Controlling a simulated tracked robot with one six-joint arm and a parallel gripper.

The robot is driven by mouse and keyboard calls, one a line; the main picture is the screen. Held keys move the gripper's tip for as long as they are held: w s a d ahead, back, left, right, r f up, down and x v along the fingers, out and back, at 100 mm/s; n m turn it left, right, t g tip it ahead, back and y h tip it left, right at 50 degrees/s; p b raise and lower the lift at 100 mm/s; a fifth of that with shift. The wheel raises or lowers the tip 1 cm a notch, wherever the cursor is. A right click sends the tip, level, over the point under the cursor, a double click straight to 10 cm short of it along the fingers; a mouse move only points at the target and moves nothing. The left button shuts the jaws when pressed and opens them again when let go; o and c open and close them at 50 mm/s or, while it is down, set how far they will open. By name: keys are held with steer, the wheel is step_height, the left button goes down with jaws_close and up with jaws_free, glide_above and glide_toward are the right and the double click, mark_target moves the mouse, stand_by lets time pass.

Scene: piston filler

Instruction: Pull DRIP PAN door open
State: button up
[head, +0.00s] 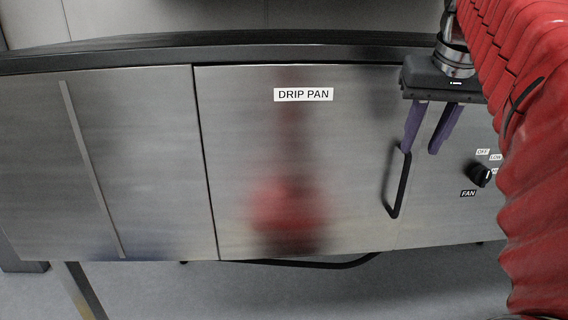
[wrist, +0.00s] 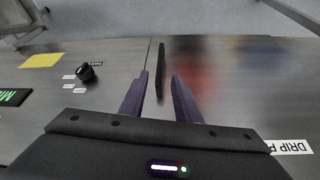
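The DRIP PAN door (head: 290,150) is a brushed steel panel with a white DRIP PAN label (head: 303,94). It looks shut and flush with the panels beside it. Its black bar handle (head: 401,190) is near the door's right side and also shows in the wrist view (wrist: 160,62). My gripper (head: 421,152) points down at the handle's upper end, with its two purple fingers apart. In the wrist view, my gripper (wrist: 160,76) has the handle between its fingers, with gaps visible on both sides. The handle's upper part is hidden behind the left finger in the head view.
A black FAN knob (head: 481,176) with small labels is right of the handle. A dark counter edge (head: 230,54) runs above the door. Another steel panel (head: 110,160) is at left. Grey floor (head: 300,290) lies below, with a dark curved bar under the door.

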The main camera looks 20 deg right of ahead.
mark_target(403, 181)
steer(key=x, duration=1.3)
steer(key=shift+w+d+f, duration=0.1)
steer(key=shift+w+f, duration=0.15)
steer(key=shift+f, duration=0.1)
steer(key=shift+c, duration=0.5)
jaws_close()
